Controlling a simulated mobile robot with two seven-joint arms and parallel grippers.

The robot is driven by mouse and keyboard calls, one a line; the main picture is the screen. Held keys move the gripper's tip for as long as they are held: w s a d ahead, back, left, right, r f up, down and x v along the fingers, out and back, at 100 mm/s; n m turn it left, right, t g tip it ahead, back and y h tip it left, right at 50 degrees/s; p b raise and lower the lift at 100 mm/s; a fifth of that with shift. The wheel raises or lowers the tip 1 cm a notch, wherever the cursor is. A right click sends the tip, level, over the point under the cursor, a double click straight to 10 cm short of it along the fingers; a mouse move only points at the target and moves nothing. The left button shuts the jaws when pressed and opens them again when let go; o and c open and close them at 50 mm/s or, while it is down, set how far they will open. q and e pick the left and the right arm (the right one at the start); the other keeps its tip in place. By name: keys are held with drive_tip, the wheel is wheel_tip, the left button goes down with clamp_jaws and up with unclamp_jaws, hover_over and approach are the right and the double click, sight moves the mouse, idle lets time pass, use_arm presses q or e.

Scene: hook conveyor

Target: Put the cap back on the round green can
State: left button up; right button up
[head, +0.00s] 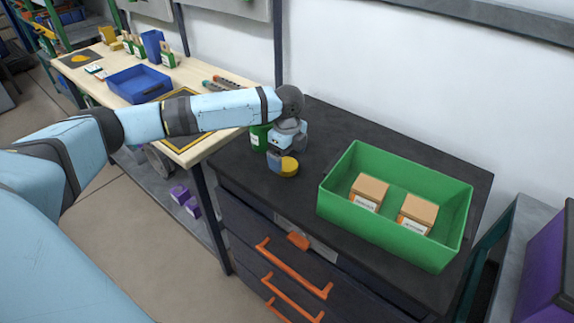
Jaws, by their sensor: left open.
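The round green can (260,138) stands on the dark cabinet top, at its left part near the wooden bench. My left wrist hides part of it, and its top is not clear to see. A round yellow cap (289,167) is on or just above the cabinet top, in front and to the right of the can. My left gripper (282,160) points down right at the cap and is open. One finger shows at the cap's left side; I cannot tell whether it touches the cap. My right gripper is out of view.
A green crate (335,205) with two cardboard boxes (369,192) (417,213) stands on the right of the cabinet top (325,125). The wooden bench (228,140) at left holds a blue tray (140,84). Dark top is bare between cap and crate.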

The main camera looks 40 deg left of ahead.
sight(287, 164)
use_arm(q)
drive_tip(key=shift+f, duration=1.5)
drive_tip(key=shift+s, duration=0.1)
drive_tip(key=c, duration=1)
drive_tip(key=shift+r, duration=0.1)
wheel_tip(287, 164, up, 20)
drive_tip(key=shift+p, duration=0.45)
